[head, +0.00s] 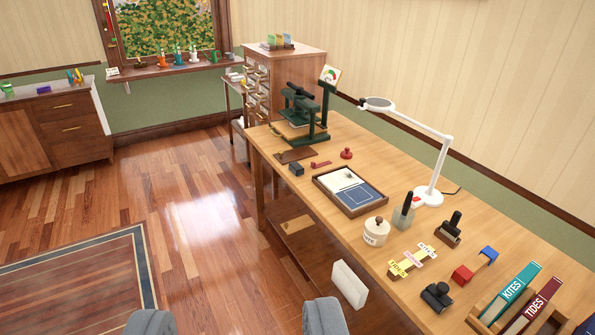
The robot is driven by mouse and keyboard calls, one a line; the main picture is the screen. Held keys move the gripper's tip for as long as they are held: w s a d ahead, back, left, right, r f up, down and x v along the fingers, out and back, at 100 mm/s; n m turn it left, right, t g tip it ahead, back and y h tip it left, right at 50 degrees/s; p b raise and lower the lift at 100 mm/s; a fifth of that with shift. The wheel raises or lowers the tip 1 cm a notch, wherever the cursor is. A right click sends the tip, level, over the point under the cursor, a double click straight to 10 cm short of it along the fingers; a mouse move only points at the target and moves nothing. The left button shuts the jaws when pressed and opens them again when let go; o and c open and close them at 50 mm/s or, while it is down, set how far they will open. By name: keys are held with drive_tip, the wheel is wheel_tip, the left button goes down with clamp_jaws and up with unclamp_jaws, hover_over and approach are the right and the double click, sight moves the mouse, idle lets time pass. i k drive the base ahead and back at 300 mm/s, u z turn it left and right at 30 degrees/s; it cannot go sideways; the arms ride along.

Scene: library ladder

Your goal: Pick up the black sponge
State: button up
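I cannot surely tell which thing is the black sponge. A small dark block (296,168) lies on the wooden workbench (345,135), near its left edge and in front of the green press. It may be the sponge, but it is too small to be sure. My gripper (238,322) shows at the bottom edge as two grey fingertips set wide apart. It is open, with nothing seen between the fingers. It is in front of the bench's left side, over the floor in the picture, and well apart from the dark block.
The bench also bears a green press (300,115), a framed tray (350,191), a white lamp (428,193), a cream pot (376,231), black tools (437,296) and a book rack (490,318). A white block (348,284) stands below the bench's edge.

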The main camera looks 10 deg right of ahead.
sight(296, 169)
drive_tip(key=z, duration=0.05)
drive_tip(key=i, duration=3)
drive_tip(key=u, duration=0.15)
